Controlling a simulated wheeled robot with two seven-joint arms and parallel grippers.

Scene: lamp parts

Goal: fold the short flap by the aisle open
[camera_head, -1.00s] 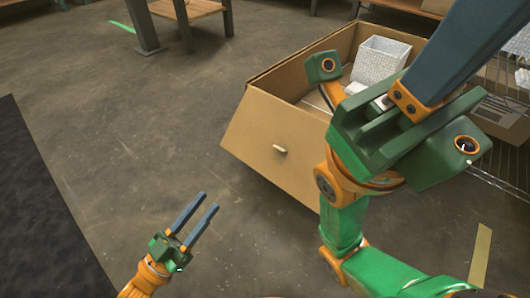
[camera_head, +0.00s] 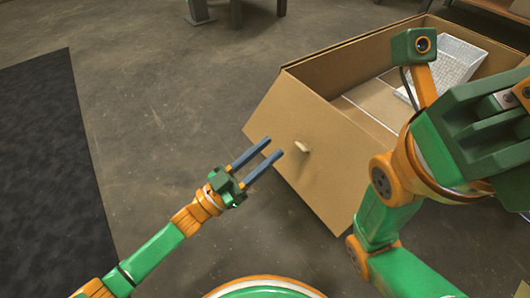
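The short flap (camera_head: 285,115) is a tan cardboard panel on the near-left end of the open carton. It slopes down and outward from the carton's rim, with a small pale tab (camera_head: 302,147) on its face. My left gripper (camera_head: 275,147) is open and empty, its two blue fingers pointing at the panel just left of the tab. I cannot tell whether they touch it. My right gripper (camera_head: 480,130) shows as a dark green body above the carton's right part. Its fingers are out of frame, and its arm hides the carton's near side.
A white mesh basket (camera_head: 447,68) stands inside the carton (camera_head: 340,60). A black mat (camera_head: 45,150) lies on the concrete floor at the left. The floor between mat and carton is clear. Grey table legs (camera_head: 198,10) stand at the back.

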